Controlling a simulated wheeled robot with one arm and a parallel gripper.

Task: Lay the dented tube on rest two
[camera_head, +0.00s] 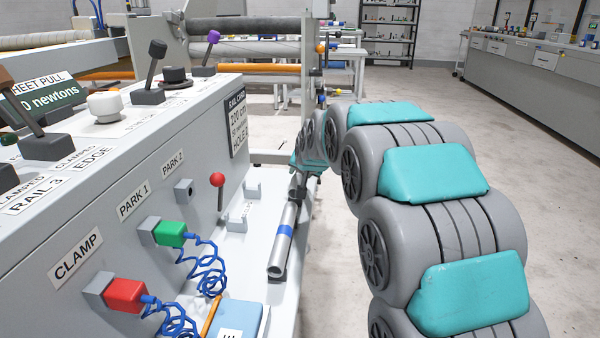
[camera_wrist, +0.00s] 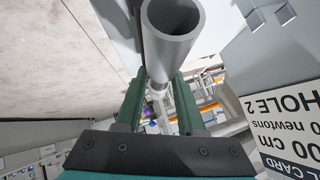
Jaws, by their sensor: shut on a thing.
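In the wrist view, the green fingers (camera_wrist: 158,108) are shut on a grey tube (camera_wrist: 170,52), whose open end points up in the picture. I see no dent. Small white blocks stand on the ledge, one (camera_head: 237,223) with an unreadable label and one (camera_head: 252,190) farther back. I cannot tell which is rest two.
The grey console (camera_head: 150,165) stands left, with levers and labels. A red plug (camera_head: 125,295) and a green plug (camera_head: 170,234) have coiled blue cords. A red-knobbed lever (camera_head: 218,181) rises beside the ledge (camera_head: 255,262). A blue pad (camera_head: 236,318) lies in front. Floor at right is clear.

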